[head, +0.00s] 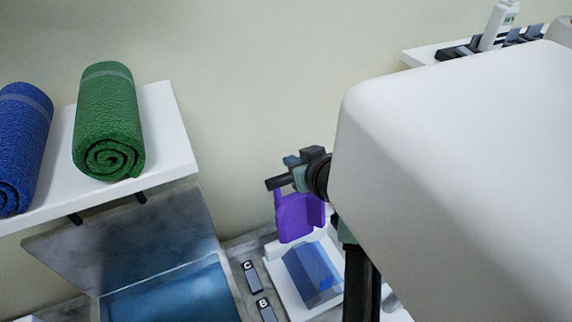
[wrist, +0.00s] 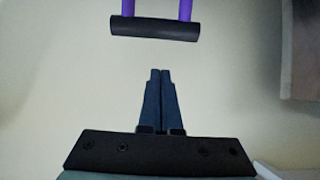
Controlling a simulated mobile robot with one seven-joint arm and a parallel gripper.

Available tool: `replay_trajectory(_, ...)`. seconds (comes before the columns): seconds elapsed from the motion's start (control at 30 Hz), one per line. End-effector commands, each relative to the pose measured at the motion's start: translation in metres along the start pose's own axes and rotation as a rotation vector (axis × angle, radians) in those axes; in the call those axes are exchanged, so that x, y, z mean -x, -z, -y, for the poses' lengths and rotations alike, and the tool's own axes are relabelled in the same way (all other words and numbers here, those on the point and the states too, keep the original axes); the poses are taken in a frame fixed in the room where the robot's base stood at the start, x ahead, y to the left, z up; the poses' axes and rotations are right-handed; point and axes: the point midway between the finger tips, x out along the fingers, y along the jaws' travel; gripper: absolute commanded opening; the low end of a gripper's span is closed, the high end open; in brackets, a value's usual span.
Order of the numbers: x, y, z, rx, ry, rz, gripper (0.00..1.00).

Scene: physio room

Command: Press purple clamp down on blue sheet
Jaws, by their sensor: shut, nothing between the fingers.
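The purple clamp (head: 297,217) stands raised at the back of a white base (head: 283,293) in the head view. Its black handle bar (wrist: 153,27) on two purple arms shows at the top of the wrist view. The blue sheet (head: 312,272) lies on the white base, in front of and below the clamp. My gripper (wrist: 160,72) is shut and empty, its dark fingertips pointing toward the bar with a visible gap in the wrist view. In the head view my gripper (head: 291,161) is beside the clamp's top, partly hidden by my arm.
A shelf (head: 165,125) at left holds a green roll (head: 108,115) and a blue roll (head: 22,140). Below it is an open-lidded blue container (head: 170,297). Labelled pieces C (head: 251,277) and B (head: 266,310) lie beside the base. A wall is close behind.

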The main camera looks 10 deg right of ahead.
Motion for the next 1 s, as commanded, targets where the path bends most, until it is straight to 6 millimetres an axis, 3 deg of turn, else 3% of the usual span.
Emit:
replay_trajectory(0.5,-0.077,0.002,0.001,0.002,0.001,0.002,0.0)
replay_trajectory(0.7,-0.059,-0.018,-0.001,-0.003,-0.002,0.002,0.0)
replay_trajectory(1.0,-0.052,-0.031,0.0,0.001,-0.002,-0.001,0.0)
